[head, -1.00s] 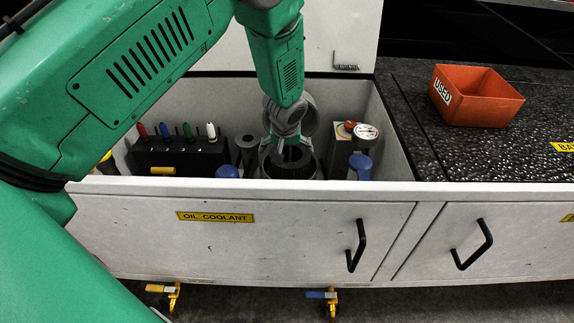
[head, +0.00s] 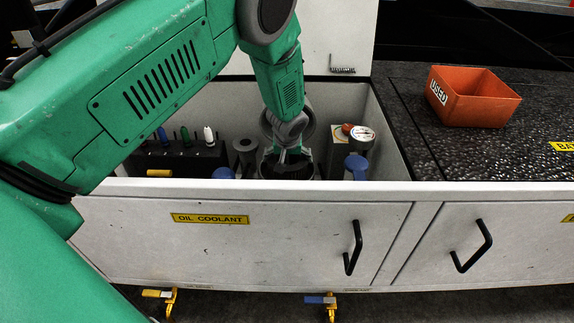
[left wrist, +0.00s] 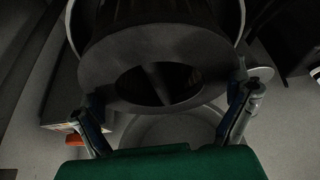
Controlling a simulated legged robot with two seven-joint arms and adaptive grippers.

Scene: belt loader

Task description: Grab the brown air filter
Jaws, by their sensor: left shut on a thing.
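The air filter (head: 287,166) is a dark, ribbed ring in the open drawer marked OIL COOLANT (head: 335,212). It looks nearly black here, so I cannot make out brown. My left gripper (head: 284,150) reaches down into the drawer and is shut on the filter. The left wrist view shows the filter's round end and dark central hole (left wrist: 165,82) between the two fingers (left wrist: 168,108). The drawer front hides the filter's lower part, so I cannot tell whether it touches the drawer floor. My right gripper is not in view.
Left of the filter stand a black rack (head: 180,160) of coloured-tip tools and a grey cylinder (head: 244,152). An orange USED bin (head: 476,98) sits on the dark counter (head: 440,150).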

